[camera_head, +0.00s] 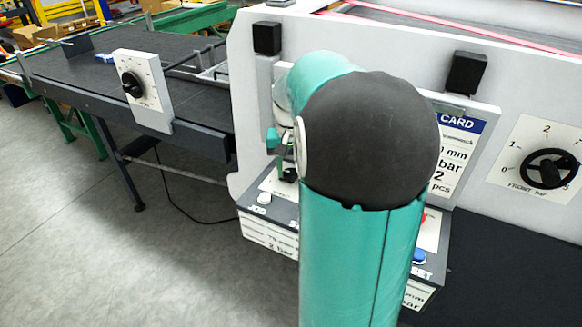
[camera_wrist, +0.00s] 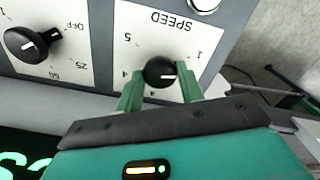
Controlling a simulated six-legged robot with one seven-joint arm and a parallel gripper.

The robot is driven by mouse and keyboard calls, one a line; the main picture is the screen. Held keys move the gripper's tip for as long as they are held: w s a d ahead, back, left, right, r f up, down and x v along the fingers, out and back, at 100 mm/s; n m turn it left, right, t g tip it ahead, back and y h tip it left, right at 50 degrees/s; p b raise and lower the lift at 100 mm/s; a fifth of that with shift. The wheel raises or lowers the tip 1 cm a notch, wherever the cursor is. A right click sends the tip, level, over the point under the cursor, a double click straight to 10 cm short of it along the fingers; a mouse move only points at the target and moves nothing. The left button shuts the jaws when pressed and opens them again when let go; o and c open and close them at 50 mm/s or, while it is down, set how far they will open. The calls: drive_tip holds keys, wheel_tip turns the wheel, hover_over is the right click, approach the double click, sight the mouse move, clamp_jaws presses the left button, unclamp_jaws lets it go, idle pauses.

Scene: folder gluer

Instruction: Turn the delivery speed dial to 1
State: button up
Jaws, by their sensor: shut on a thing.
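In the wrist view, the black speed dial (camera_wrist: 160,71) sits on a white plate (camera_wrist: 140,18) marked SPEED, which appears upside down. Its white pointer line faces right in the picture. A 1 shows at the plate's right side, and a 5 and a 4 at its left. My gripper (camera_wrist: 160,80) is shut on the dial, with one green finger on each side of it. Part of the scale is hidden behind the dial and fingers. In the head view, my arm covers most of my gripper and this dial.
A second black dial (camera_wrist: 28,44) marked OFF, 25 and 50 is beside it. In the head view, a dial on a plate (camera_head: 131,84) stands at the dark delivery table (camera_head: 70,62), and a black FRONT bar handwheel (camera_head: 550,168) is at right. Grey floor is open at left.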

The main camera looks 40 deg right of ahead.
drive_tip(key=shift+n, duration=1.7)
drive_tip(key=o, duration=1)
drive_tip(key=shift+r, duration=0.15)
wheel_tip(320, 180, up, 14)
drive_tip(key=shift+f, duration=0.2)
